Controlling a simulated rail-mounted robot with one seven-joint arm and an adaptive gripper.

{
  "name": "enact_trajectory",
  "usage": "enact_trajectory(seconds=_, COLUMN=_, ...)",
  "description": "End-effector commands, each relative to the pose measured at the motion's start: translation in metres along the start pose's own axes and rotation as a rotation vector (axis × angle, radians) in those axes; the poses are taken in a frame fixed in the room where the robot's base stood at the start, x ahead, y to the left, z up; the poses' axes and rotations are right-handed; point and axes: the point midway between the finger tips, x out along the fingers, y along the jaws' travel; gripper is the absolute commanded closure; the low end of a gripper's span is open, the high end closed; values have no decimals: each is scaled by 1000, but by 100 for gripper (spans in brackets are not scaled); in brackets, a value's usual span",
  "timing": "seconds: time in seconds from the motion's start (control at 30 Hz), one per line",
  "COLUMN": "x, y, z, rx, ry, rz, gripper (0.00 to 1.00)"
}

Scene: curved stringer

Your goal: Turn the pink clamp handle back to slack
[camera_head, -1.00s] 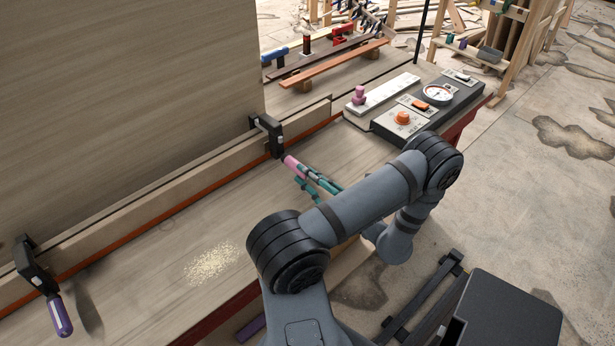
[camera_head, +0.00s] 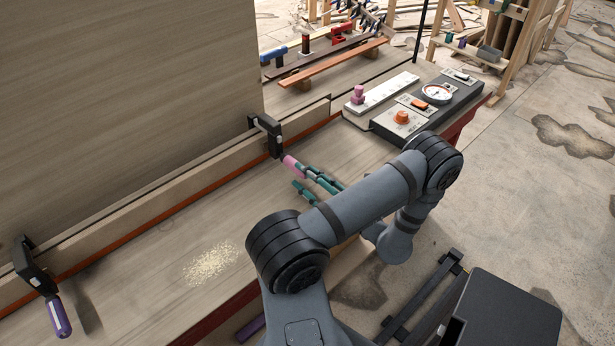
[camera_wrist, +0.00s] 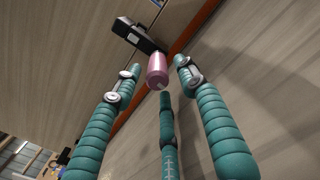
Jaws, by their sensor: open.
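The pink clamp handle (camera_head: 292,166) sticks out from the black clamp (camera_head: 268,136) on the long wooden strip, near the middle of the head view. In the wrist view the pink handle (camera_wrist: 157,71) points toward the camera, with the black clamp bar (camera_wrist: 138,36) behind it. My gripper (camera_head: 306,179) has three teal fingers. In the wrist view my gripper (camera_wrist: 160,79) is open, with its fingertips spread around the handle's near end. Gaps show between the handle and the two side fingers. Contact with the lower finger cannot be told.
A second clamp with a purple handle (camera_head: 59,316) is at the lower left. A control box (camera_head: 428,108) with an orange knob stands to the right. A tall wooden panel (camera_head: 130,90) rises behind the strip. Sawdust (camera_head: 212,264) lies on the clear bench top.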

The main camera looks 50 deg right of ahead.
Motion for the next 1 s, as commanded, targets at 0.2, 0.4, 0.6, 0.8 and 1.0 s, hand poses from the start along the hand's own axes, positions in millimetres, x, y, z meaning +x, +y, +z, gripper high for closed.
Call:
enact_trajectory(seconds=0.2, x=-20, y=-2, z=1, rx=1, ry=-1, rz=-5, gripper=59)
enact_trajectory(seconds=0.4, x=-63, y=-2, z=0, rx=0, ry=-1, rz=-8, gripper=59)
enact_trajectory(seconds=0.6, x=-100, y=-1, z=0, rx=-1, ry=0, rz=-6, gripper=59)
enact_trajectory(seconds=0.8, x=-118, y=0, z=0, rx=0, ry=0, rz=-2, gripper=59)
enact_trajectory(seconds=1.0, x=-121, y=0, z=0, rx=0, ry=0, rz=-1, gripper=59)
